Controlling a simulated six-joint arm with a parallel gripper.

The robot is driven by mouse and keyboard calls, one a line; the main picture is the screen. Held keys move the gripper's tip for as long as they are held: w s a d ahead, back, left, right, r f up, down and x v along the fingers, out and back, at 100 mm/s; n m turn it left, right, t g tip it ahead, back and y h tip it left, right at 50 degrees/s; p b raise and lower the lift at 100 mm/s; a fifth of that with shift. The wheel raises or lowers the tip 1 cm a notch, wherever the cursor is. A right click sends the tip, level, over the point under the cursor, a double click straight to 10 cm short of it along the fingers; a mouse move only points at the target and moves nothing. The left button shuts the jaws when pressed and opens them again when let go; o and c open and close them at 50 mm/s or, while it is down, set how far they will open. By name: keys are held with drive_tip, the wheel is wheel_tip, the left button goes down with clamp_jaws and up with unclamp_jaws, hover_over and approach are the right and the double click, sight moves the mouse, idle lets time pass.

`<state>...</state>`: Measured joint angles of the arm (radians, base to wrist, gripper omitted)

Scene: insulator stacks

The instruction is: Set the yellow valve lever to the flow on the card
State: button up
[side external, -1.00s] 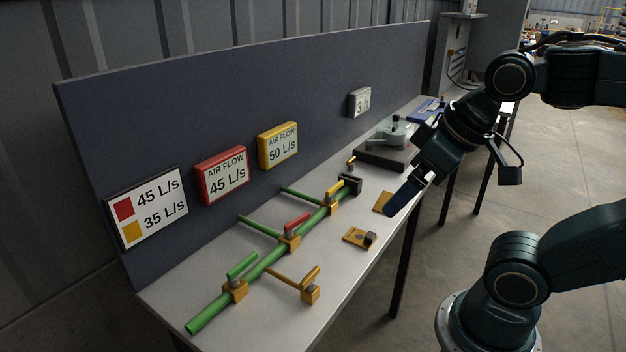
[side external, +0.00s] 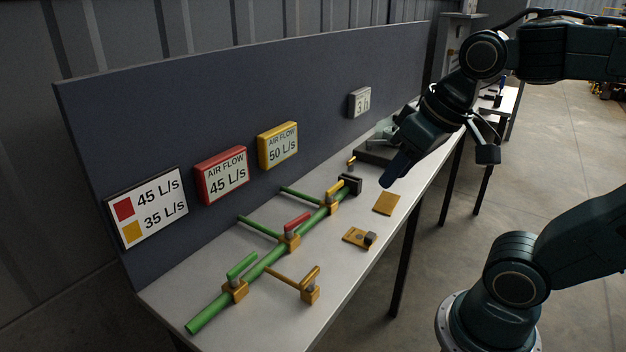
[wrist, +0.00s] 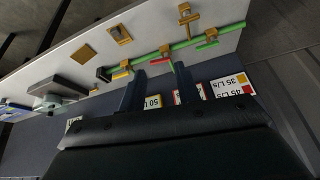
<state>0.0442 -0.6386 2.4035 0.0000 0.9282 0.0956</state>
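The yellow valve lever (side external: 335,187) sits on a brass valve at the far end of the green pipe (side external: 265,264), near a dark end block. It also shows in the wrist view (wrist: 121,75). The card (side external: 147,208) reads red 45 L/s and yellow 35 L/s. The yellow air flow display (side external: 278,146) reads 50 L/s; the red display (side external: 222,175) reads 45 L/s. My gripper (side external: 390,184) is above the bench, right of the yellow lever and apart from it. In the wrist view its two fingers (wrist: 157,68) stand apart with nothing held.
A red lever (side external: 298,219) and a green lever (side external: 241,265) sit nearer along the pipe. A brass side branch (side external: 309,286) stands at the front. Two yellow plates, one bare (side external: 386,203) and one with a dark knob (side external: 359,238), lie on the bench. The grey panel (side external: 330,90) runs behind.

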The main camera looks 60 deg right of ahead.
drive_tip(key=w+d+r+m+g, duration=0.2)
drive_tip(key=w+d+m, duration=0.25)
drive_tip(key=w, duration=0.35)
drive_tip(key=m+g, duration=0.3)
drive_tip(key=m, duration=0.9)
hover_over(337, 184)
wheel_tip(337, 184, down, 10)
drive_tip(key=shift+r, duration=0.1)
wheel_tip(337, 184, down, 14)
drive_tip(key=shift+r, duration=0.1)
clamp_jaws()
